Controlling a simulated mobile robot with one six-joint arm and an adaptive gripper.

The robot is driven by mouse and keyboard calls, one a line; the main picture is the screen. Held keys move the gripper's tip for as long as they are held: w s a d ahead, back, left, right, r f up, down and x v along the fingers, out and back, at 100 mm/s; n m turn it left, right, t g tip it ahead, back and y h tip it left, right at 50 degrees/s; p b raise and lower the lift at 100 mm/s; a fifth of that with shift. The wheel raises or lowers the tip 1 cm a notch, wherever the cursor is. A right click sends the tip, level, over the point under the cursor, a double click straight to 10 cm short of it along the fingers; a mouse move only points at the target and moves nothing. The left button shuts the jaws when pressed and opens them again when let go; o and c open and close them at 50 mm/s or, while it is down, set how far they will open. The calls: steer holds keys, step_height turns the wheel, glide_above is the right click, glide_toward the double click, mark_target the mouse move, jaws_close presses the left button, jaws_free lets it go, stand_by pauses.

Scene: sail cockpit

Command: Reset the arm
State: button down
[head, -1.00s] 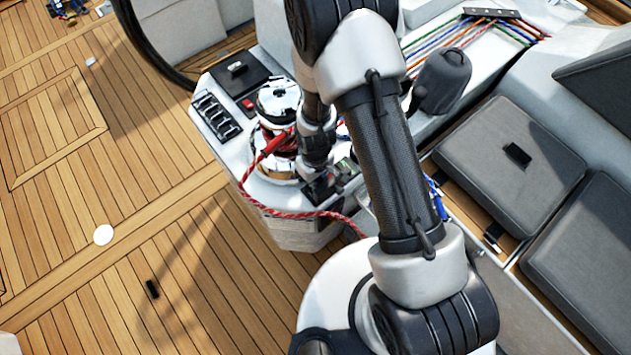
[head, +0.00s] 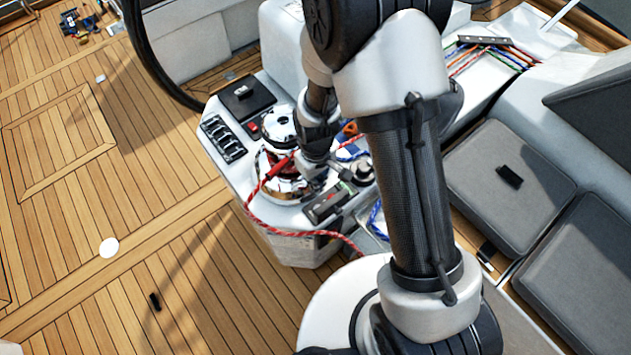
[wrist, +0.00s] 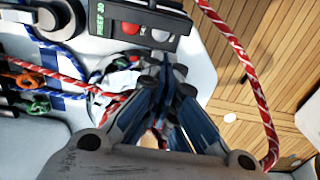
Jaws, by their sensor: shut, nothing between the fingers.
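My arm reaches from the bottom right of the head view up and over the console. Its wrist end hangs beside the chrome winch (head: 282,130), and the fingertips are mostly hidden there by the wrist. In the wrist view my gripper (wrist: 163,75) has its dark fingers together with nothing between them. Just beyond the fingertips in that view is a dark box (wrist: 137,32) with a red button and a "REEF" label. The same box (head: 325,204) lies on the console's near edge in the head view. I cannot tell whether the fingers touch anything.
A red rope (head: 275,222) wraps the winch and hangs over the console edge. Switches (head: 222,139) sit on the console's left side. Grey cushions (head: 507,176) lie at right. The wooden deck (head: 100,225) at left is mostly clear, with a white disc (head: 108,247).

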stand_by(0.3)
steer(key=s+d+r+m+t, duration=0.1)
steer(key=d+r, duration=0.2)
steer(key=r, duration=0.7)
steer(key=d+r+m+t, duration=0.1)
steer(key=d+r+m, duration=0.1)
steer(key=r, duration=0.7)
steer(key=s+d+r+m+t, duration=0.1)
steer(key=s+d+r+m, duration=0.1)
steer(key=s+r, duration=0.4)
steer(key=s+d+r+m+t, duration=0.1)
steer(key=s+d+r, duration=0.3)
steer(key=s+r, duration=0.3)
steer(key=shift+s+r+m+t, duration=0.2)
steer(key=shift+s+m+t, duration=0.15)
steer(key=shift+s, duration=0.55)
